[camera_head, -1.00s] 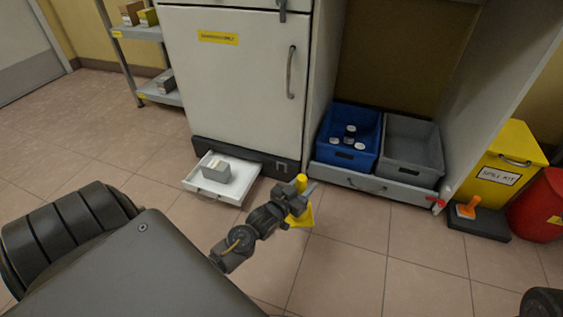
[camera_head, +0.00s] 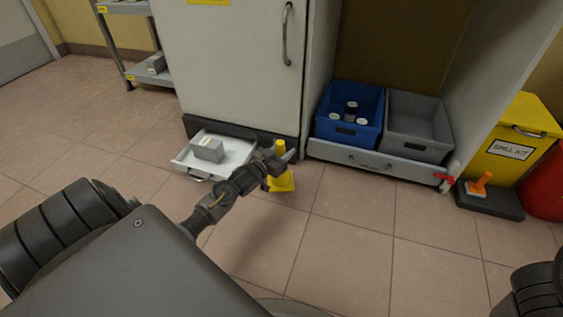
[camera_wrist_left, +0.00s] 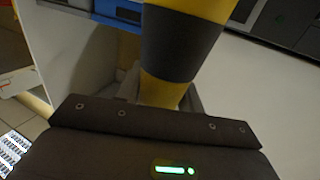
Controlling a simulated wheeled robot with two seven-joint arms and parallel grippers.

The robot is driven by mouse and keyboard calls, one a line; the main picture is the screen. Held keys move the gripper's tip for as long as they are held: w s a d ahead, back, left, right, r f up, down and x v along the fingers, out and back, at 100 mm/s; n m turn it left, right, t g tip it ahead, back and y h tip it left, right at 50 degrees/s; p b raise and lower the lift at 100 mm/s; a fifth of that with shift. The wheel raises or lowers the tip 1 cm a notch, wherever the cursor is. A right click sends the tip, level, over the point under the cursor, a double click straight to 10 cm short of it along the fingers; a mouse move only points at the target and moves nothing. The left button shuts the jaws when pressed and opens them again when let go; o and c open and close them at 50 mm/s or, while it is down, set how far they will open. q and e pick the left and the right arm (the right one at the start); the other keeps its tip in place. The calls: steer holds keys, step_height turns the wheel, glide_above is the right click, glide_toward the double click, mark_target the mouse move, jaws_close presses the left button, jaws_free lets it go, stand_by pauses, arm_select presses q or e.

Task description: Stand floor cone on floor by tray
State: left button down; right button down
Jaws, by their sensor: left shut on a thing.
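The floor cone (camera_head: 281,183) is yellow with a dark band and a square base. It stands roughly upright, just right of the front corner of a white pulled-out tray (camera_head: 240,158). I cannot tell whether its base touches the floor. My left gripper (camera_head: 281,162) is shut on the cone's middle and hides part of it. In the left wrist view the yellow and dark cone body (camera_wrist_left: 182,45) rises right in front of the gripper. My right gripper is out of view; only part of that arm shows at the lower right.
A grey box (camera_head: 208,150) sits in the white tray under the white cabinet. To the right, a low pulled-out drawer (camera_head: 350,156) holds a blue crate (camera_head: 333,128) and a grey crate (camera_head: 400,148). A yellow spill kit bin (camera_head: 495,165) stands further right. The front tiled floor is clear.

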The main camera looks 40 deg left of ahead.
arm_select(q)
steer(key=shift+w+a+f, duration=0.1)
steer(key=shift+a+f, duration=0.1)
steer(key=shift+f, duration=0.05)
steer(key=f+b, duration=0.3)
steer(key=shift+w+a+f, duration=0.15)
steer(key=shift+a, duration=0.15)
steer(key=shift+f, duration=0.3)
steer(key=shift+r, duration=0.15)
steer(key=c, duration=0.9)
jaws_free()
steer(key=shift+f, duration=0.2)
steer(key=s+p, duration=0.6)
steer(key=s, duration=0.6)
steer(key=shift+a+r+p, duration=0.15)
steer(key=shift+r+p, duration=0.25)
steer(key=shift+r, duration=0.05)
